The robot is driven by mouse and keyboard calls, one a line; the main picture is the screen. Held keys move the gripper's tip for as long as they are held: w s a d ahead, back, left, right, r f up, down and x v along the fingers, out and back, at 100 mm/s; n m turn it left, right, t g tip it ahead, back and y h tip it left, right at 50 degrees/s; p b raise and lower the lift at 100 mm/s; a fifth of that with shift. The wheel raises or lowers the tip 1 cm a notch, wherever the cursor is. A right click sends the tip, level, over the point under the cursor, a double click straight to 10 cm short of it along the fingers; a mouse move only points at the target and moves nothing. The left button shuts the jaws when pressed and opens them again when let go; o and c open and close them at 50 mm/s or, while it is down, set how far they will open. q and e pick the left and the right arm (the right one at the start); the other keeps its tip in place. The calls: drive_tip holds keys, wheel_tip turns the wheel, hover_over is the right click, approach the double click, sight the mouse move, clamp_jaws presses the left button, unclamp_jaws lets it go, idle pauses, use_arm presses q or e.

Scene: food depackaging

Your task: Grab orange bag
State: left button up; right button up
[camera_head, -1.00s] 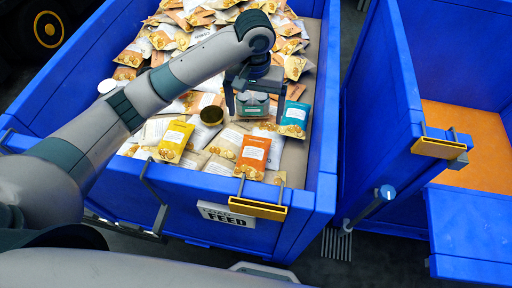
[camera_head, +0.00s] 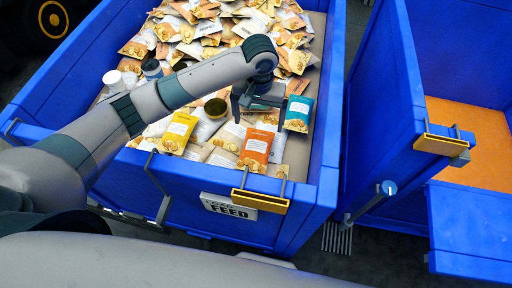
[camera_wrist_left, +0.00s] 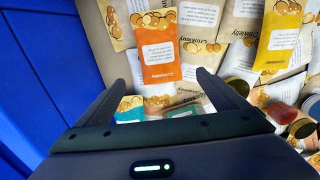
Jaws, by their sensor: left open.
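The orange bag (camera_head: 257,146) with a white label lies on other bags near the front wall of the blue bin (camera_head: 322,190). In the left wrist view the orange bag (camera_wrist_left: 160,58) lies just beyond the fingertips, roughly in line with the gap between them. My left gripper (camera_head: 258,116) is over the bin, just behind the orange bag in the head view. In the wrist view its fingers (camera_wrist_left: 166,84) are spread apart with no bag held between them. My right gripper does not show.
A teal bag (camera_head: 298,114) lies right of my gripper and a yellow bag (camera_head: 178,133) lies to its left. Several jars and cans, including a dark-topped can (camera_head: 215,108), lie among the bags. The bin's blue walls stand close by.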

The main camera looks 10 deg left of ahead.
use_arm(q)
hover_over(258, 140)
wheel_tip(258, 140, down, 4)
drive_tip(key=shift+w+f, duration=0.1)
drive_tip(key=shift+f, duration=0.45)
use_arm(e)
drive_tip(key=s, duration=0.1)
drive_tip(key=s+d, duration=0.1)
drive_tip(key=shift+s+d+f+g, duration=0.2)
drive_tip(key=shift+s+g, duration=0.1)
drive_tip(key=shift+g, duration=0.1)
use_arm(q)
drive_tip(key=shift+f+p, duration=0.1)
drive_tip(key=shift+p, duration=0.2)
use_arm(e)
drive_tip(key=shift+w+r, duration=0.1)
